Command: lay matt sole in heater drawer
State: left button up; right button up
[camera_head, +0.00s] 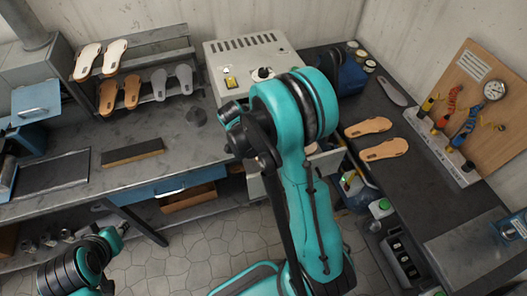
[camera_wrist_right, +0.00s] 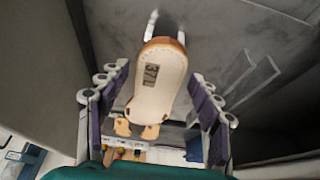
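In the right wrist view a pale sole with a tan edge, marked "37L" (camera_wrist_right: 155,80), lies between the fingers of my right gripper (camera_wrist_right: 160,110). The fingers stand wide apart, with gaps on both sides of the sole. I cannot tell what the sole rests on. In the head view my teal right arm hides that gripper and the sole. The pale heater box (camera_head: 245,64) stands on the back bench. A pale drawer-like panel (camera_head: 257,187) shows partly behind my right arm. Of my left arm only links show at the lower left; its gripper is out of view.
Two tan soles (camera_head: 368,127) and a grey one (camera_head: 392,92) lie on the right bench (camera_head: 365,188), before the tool board (camera_head: 490,85). A rack (camera_head: 148,58) holds several soles at the back left.

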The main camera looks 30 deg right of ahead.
dwell(0.3)
jog(key=v, duration=1.2)
